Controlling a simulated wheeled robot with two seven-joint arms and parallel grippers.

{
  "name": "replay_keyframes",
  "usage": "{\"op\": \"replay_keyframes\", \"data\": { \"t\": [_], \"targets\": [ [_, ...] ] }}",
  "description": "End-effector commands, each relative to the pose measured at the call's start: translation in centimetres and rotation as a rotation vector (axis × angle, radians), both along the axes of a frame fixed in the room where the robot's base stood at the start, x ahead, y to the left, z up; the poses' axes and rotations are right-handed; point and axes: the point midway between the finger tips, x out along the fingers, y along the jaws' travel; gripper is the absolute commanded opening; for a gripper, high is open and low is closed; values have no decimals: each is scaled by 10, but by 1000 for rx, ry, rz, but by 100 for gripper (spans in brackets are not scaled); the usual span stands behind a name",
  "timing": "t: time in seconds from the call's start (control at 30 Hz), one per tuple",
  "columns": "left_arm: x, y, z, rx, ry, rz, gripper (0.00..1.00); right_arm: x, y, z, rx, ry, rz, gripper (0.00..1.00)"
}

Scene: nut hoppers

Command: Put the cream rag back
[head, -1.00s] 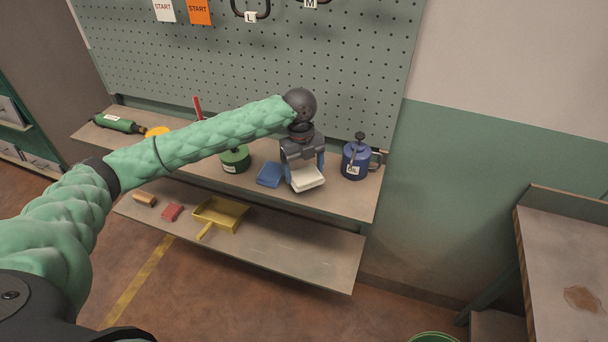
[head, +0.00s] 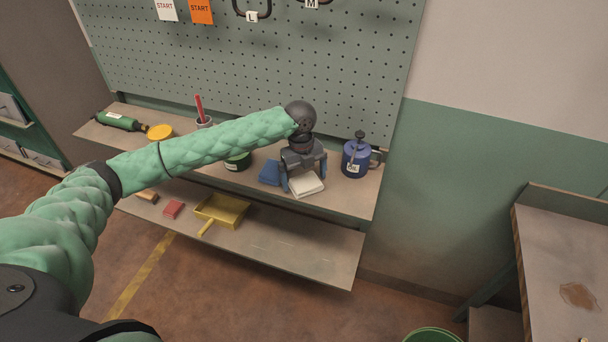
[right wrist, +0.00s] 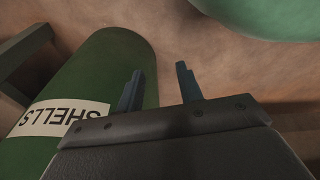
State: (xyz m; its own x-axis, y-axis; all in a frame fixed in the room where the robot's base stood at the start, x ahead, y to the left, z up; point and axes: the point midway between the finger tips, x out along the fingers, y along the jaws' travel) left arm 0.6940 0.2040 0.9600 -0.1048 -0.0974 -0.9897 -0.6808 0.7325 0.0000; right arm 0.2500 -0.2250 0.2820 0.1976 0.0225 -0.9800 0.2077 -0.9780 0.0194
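The cream rag (head: 308,186), a folded pad, lies on the upper shelf near its front edge in the head view, beside a blue folded rag (head: 270,173). My left gripper (head: 304,178) is over the cream rag, pointing down. Its blue fingers stand apart at either side of the rag, with a small gap showing, so it looks open. The gripper hides the rag's back part. My right gripper (right wrist: 159,72) shows only in the right wrist view, open and empty, beside a green bin (right wrist: 105,75) labelled SHELLS.
A blue can (head: 356,160) stands right of my left gripper. A workbench (head: 560,240) stands at the right.

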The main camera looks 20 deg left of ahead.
Motion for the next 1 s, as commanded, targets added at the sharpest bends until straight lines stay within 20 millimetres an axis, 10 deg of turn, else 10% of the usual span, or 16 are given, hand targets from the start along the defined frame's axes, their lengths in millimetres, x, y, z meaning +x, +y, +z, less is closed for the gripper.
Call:
{"op": "replay_keyframes", "data": {
  "t": [1.0],
  "targets": [
    [13,11,116,0,0,0,100,39,38,86,31,62,-22,36]
  ]
}}
